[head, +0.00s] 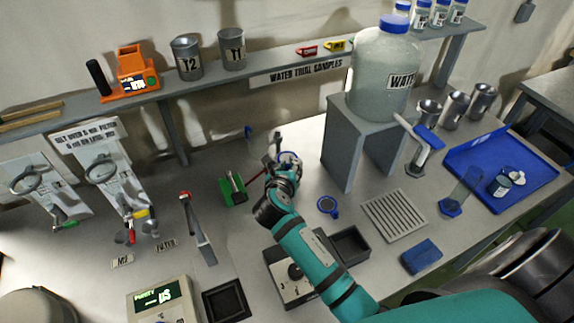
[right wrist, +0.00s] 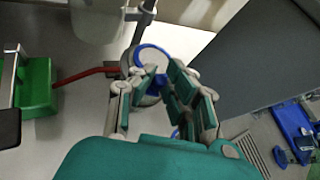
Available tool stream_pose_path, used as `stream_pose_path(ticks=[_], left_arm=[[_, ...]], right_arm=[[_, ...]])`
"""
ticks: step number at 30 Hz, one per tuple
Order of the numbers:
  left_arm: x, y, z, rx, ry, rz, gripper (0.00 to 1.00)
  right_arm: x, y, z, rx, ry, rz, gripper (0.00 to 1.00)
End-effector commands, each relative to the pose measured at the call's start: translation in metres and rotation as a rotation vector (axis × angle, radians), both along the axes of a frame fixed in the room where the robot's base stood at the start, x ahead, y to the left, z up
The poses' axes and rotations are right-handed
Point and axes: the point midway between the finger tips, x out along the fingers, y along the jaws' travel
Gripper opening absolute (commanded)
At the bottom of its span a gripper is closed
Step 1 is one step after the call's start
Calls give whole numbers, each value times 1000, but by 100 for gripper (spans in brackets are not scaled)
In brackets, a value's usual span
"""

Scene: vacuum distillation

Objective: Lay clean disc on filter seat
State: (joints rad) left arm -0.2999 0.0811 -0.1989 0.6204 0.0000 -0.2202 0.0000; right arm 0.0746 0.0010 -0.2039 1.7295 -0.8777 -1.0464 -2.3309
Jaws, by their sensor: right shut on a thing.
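My right gripper (head: 287,163) is at the back middle of the bench, over a grey fitting with a blue ring (head: 290,156), which looks like the filter seat. In the right wrist view my right gripper's fingers (right wrist: 158,92) straddle a small blue piece close to the blue ring (right wrist: 150,52). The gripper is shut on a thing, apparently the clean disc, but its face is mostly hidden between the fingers. I cannot tell whether it touches the seat. My left gripper is not in view.
A green block (head: 234,190) with a red hose stands left of the gripper. A grey stand (head: 345,150) bearing a large water bottle (head: 382,75) rises close on the right. A blue-rimmed round piece (head: 328,206), a slotted rack (head: 394,216) and a blue tray (head: 545,170) lie farther right.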

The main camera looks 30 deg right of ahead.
Motion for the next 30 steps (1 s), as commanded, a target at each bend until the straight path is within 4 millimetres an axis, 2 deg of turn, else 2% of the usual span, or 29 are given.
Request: stream_pose_path(ticks=[4, 5, 11, 22, 30], left_arm=[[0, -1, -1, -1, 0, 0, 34], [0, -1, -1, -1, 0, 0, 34], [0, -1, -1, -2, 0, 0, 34], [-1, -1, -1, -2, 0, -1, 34], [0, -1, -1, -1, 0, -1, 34]], right_arm=[[0, 0, -3, 0, 0, 0, 0], [0, 0, -3, 0, -1, 0, 13], [0, 0, -3, 1, -1, 0, 38], [-6, 5, 0, 0, -1, 2, 38], [-45, 33, 21, 4, -1, 1, 38]])
